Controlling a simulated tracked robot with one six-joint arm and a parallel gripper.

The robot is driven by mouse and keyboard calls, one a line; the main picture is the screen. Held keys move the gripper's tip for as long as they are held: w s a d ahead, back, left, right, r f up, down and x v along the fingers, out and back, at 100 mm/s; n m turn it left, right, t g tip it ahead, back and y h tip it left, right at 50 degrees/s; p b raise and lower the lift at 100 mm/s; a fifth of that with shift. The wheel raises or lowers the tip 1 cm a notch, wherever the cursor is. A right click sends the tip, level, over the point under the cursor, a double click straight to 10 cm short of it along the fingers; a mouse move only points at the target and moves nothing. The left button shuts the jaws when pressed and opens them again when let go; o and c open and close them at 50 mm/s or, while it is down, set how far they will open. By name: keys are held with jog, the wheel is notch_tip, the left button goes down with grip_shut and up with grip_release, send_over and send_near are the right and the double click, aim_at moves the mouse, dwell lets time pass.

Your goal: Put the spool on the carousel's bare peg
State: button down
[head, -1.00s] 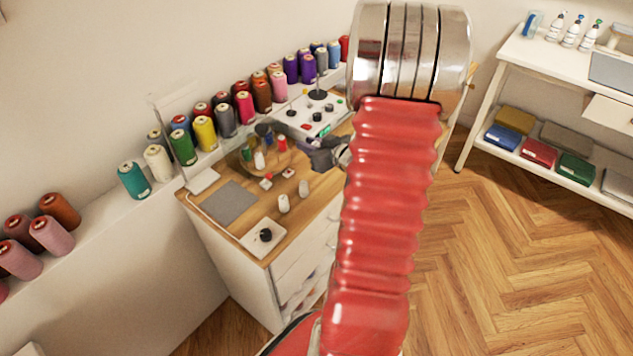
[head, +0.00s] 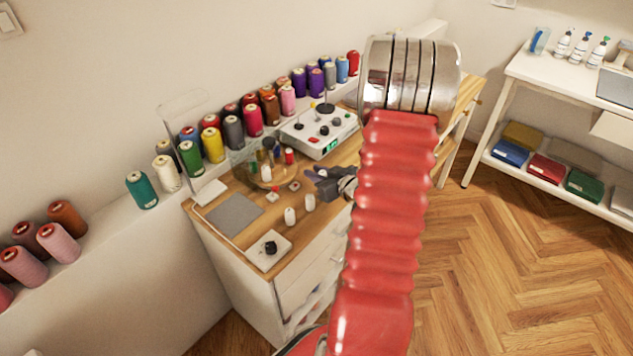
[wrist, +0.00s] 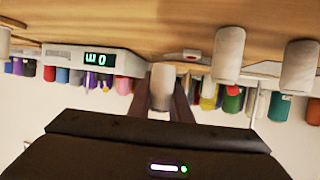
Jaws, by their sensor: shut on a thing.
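My gripper (wrist: 162,95) is shut on a pale, whitish spool (wrist: 162,80), which shows between the two fingers in the wrist view. In the head view my gripper (head: 328,183) is over the wooden worktop, right of the carousel, and the held spool cannot be made out there. The carousel (head: 262,183) stands near the back of the worktop under a clear cover, with several coloured spools on it. Its bare peg cannot be told apart at this size. The wrist picture is upside down and does not clearly show the carousel.
Two white spools (head: 290,216) (head: 310,202) stand on the worktop in front of the carousel. A white control box (head: 318,130) with a lit display is behind my gripper. A grey mat (head: 235,213) and a black-knobbed plate (head: 268,250) lie at left front. Thread cones line the back ledge.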

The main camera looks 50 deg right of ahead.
jog(key=shift+f, duration=1.85)
jog(key=shift+f, duration=0.15)
jog(key=c, duration=1.6)
grip_release()
jog(key=shift+s, duration=0.1)
jog(key=v, duration=1.3)
jog(key=shift+s+d, duration=0.3)
jog(key=shift+s, duration=0.05)
jog(key=shift+w, duration=0.15)
